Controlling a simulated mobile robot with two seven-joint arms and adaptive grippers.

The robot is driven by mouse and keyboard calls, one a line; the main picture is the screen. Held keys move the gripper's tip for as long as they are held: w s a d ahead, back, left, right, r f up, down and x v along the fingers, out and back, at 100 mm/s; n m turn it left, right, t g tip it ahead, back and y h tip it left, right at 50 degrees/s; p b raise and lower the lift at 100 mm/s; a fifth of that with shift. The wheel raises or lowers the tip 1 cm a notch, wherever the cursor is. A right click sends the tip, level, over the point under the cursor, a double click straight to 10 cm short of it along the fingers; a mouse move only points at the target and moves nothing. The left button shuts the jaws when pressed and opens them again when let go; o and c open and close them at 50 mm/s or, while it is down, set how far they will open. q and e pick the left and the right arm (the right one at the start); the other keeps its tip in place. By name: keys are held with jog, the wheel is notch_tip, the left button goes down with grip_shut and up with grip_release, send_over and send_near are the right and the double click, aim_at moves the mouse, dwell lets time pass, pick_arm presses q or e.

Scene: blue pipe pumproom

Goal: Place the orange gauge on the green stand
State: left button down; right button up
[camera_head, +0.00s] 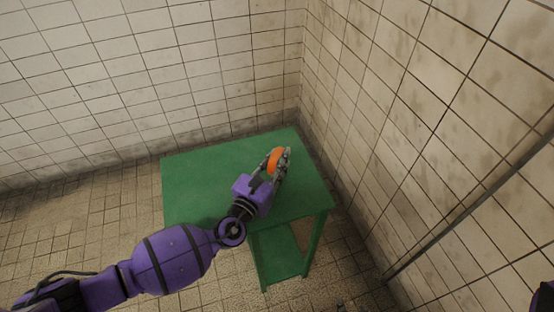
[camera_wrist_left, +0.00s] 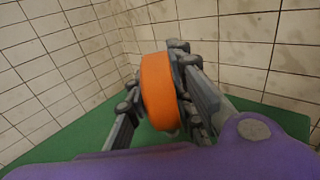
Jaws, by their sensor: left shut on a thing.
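The orange gauge (camera_head: 274,160) is round, with an orange rim. My left gripper (camera_head: 277,163) is shut on it, with fingers on both sides. In the left wrist view the gauge (camera_wrist_left: 160,92) stands on edge between the grey fingers of my left gripper (camera_wrist_left: 160,100). The green stand (camera_head: 200,175) is a table with a flat top and a lower shelf. The gauge is over the right part of its top in the head view. I cannot tell whether the gauge touches the top.
White tiled walls (camera_head: 150,70) meet in a corner behind the stand, and the right wall (camera_head: 400,130) runs close to its right side. A pipe (camera_head: 470,210) runs along that wall. The left part of the stand top is bare.

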pick_arm(q)
jog(key=shift+f, duration=0.3)
jog(key=c, duration=1.8)
grip_release()
jog(key=shift+c, duration=0.2)
jog(key=o, duration=0.3)
pick_arm(e)
jog(key=shift+s+d+f, duration=0.25)
jog(key=shift+s+f, duration=0.1)
pick_arm(q)
jog(key=shift+r, duration=0.5)
jog(key=v, duration=0.7)
jog(key=b+v, duration=0.1)
jog(key=v, duration=0.3)
jog(key=shift+f, duration=0.4)
jog(key=shift+s+a+r, duration=0.15)
jog(key=shift+s+a, duration=0.1)
jog(key=shift+s, duration=0.2)
pick_arm(e)
jog(key=shift+d+f, duration=0.1)
jog(key=shift+f, duration=0.3)
jog(key=shift+s, duration=0.1)
